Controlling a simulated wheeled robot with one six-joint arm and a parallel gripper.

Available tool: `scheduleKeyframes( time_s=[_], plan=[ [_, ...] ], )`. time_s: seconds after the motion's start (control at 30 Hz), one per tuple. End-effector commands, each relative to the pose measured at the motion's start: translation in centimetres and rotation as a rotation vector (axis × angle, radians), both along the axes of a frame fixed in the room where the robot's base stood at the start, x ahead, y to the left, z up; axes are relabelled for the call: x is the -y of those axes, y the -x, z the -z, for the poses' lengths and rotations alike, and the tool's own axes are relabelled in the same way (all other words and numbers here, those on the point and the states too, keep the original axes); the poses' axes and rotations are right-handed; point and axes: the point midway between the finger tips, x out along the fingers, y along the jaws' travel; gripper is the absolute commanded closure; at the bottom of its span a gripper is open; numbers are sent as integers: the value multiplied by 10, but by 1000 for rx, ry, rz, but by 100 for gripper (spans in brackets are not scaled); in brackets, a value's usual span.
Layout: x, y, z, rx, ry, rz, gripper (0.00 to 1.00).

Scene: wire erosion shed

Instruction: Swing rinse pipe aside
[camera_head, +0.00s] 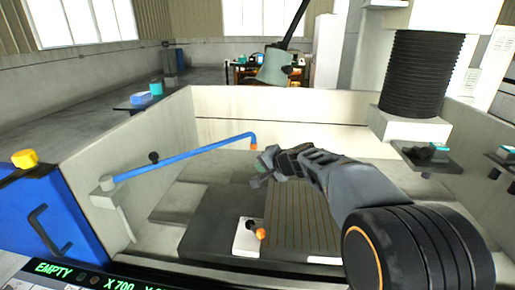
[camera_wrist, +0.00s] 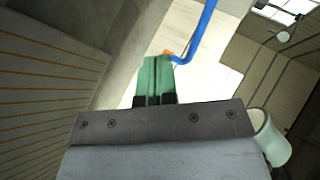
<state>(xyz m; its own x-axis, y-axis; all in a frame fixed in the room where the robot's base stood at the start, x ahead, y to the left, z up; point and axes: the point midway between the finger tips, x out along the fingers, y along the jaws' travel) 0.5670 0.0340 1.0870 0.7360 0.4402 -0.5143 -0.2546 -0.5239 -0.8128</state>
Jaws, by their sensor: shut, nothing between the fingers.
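The rinse pipe (camera_head: 190,158) is a thin blue tube with a dark knob and a downturned orange tip. It runs from a pale block (camera_head: 103,190) on the tank's left wall out over the tank, its tip near the back wall. My gripper (camera_head: 260,167) is over the tank, just below and right of the orange tip in the head view. In the wrist view its green fingers (camera_wrist: 157,80) are shut and empty. The pipe (camera_wrist: 200,38) shows beyond the fingertips there, its orange end by them; I cannot tell if they touch.
A black bellows column (camera_head: 418,75) hangs at the right. A grey-green lamp (camera_head: 275,66) hangs above the back wall. Air above the tank's left half is mostly free.

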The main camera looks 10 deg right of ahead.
Motion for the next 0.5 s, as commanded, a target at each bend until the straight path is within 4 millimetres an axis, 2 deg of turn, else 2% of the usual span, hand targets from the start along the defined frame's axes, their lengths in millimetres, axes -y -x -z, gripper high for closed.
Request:
scheduleKeyframes(
  time_s=[0.03, 0.1, 0.2, 0.33, 0.5],
  plan=[
    [10, -25, 8, 16, -67, 64, 100],
    [24, -53, 10, 44, -151, 148, 100],
    [42, -83, 14, 71, -246, 248, 100],
    [60, -106, 19, 90, -326, 336, 100],
    [67, -125, 24, 98, -368, 380, 100]
  ],
)
